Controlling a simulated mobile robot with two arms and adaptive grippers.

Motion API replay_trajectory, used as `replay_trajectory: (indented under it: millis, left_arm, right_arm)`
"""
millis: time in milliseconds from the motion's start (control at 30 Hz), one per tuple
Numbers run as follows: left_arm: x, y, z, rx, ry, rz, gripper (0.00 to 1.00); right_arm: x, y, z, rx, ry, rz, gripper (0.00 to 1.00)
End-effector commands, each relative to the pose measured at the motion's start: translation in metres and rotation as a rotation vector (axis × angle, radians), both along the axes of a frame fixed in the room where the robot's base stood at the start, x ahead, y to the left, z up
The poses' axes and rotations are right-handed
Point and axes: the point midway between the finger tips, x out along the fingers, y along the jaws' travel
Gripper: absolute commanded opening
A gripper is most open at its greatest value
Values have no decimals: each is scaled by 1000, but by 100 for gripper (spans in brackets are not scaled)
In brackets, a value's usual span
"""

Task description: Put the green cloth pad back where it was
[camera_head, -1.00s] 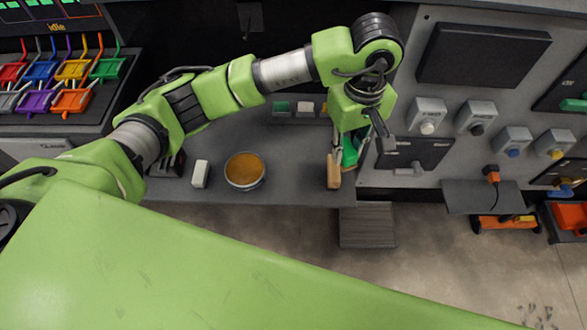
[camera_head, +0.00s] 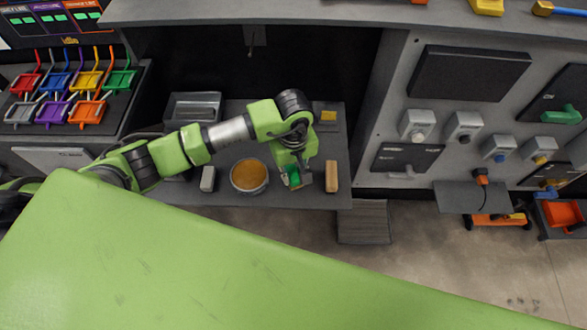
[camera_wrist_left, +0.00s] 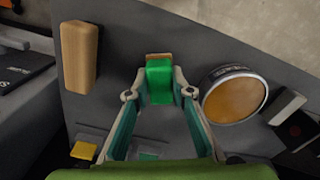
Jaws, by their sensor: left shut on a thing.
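The green cloth pad (camera_head: 294,178) is between the fingertips of my left gripper (camera_head: 293,182), over the grey bench between the round orange-filled dish and the wooden block. In the left wrist view the green pad (camera_wrist_left: 160,82) sits between the two fingers (camera_wrist_left: 160,92), with a thin brown strip at its far end. My left gripper is shut on it. Whether the pad touches the bench cannot be told. A small green patch (camera_wrist_left: 148,156) lies nearer the palm, between the fingers. My right gripper is not in view.
The wooden block (camera_head: 331,176) stands right of the gripper, the orange-filled dish (camera_head: 248,175) left. A pale block (camera_head: 207,179) is further left. A yellow pad (camera_head: 328,115) lies at the back of the bench (camera_head: 318,198). A wall panel with switches (camera_head: 415,125) rises to the right.

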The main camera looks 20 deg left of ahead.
Motion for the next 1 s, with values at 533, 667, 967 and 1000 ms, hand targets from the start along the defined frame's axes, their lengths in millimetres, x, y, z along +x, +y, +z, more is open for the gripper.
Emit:
replay_trajectory:
  millis: [533,667,967,1000]
  left_arm:
    - [0,0,-3,1,-1,0,38]
    - [0,0,-3,0,0,0,38]
    - [2,0,12,0,-5,-1,38]
    - [2,1,19,1,-7,-1,38]
  right_arm:
    - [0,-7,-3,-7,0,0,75]
    - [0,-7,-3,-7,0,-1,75]
    - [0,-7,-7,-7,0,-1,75]
    - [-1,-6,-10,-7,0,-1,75]
